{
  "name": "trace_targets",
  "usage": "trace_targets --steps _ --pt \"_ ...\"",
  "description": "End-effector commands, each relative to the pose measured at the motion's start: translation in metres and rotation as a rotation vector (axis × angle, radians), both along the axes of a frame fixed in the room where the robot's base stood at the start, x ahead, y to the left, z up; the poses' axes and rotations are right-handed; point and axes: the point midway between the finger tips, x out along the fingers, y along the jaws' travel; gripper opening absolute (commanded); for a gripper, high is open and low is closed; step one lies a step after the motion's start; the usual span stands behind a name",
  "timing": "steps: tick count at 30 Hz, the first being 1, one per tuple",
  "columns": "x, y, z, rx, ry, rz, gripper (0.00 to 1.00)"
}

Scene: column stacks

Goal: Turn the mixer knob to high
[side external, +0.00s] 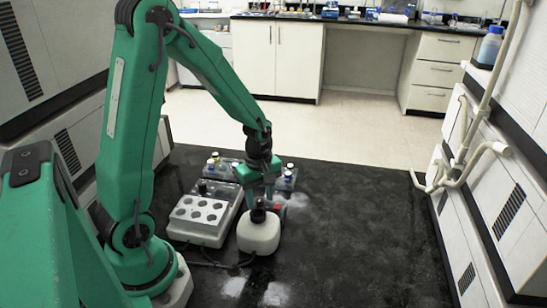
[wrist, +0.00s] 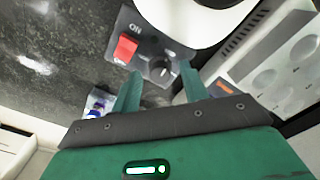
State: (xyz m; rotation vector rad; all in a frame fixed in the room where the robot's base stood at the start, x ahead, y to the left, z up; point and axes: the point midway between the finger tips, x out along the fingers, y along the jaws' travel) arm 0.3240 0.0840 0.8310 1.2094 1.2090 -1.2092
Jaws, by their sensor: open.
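The mixer has a round white body (side external: 259,234) with a dark top in the side view, and its white part (wrist: 190,15) fills the top of the wrist view. The dark round mixer knob (wrist: 160,70) sits on the grey control panel, beside a red switch (wrist: 125,48) marked ON. My gripper (wrist: 161,72) is open, with one green finger on each side of the knob. I cannot tell whether the fingers touch it or which way its pointer faces. In the side view my gripper (side external: 264,190) is low, just behind the mixer's top, and the knob is hidden.
A light grey block with round wells (side external: 200,214) stands left of the mixer and shows at the right in the wrist view (wrist: 280,80). Racks with small capped bottles (side external: 217,165) stand behind. The black bench (side external: 370,230) is clear to the right.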

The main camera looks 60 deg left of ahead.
Motion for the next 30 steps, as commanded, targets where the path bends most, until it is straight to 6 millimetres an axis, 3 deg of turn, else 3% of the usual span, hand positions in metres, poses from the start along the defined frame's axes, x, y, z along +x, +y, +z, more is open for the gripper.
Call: trace_targets --steps 4,10,20,30 --pt "-0.0001 0.0 0.0001 0.0 0.0 0.0 0.4" --pt "0.0 0.0 0.0003 0.0 0.0 0.0 0.01" --pt "0.0 0.0 0.0005 0.0 0.0 -0.021 0.0" --pt "0.0 -0.0001 0.0007 0.0 0.0 -0.176 0.0"
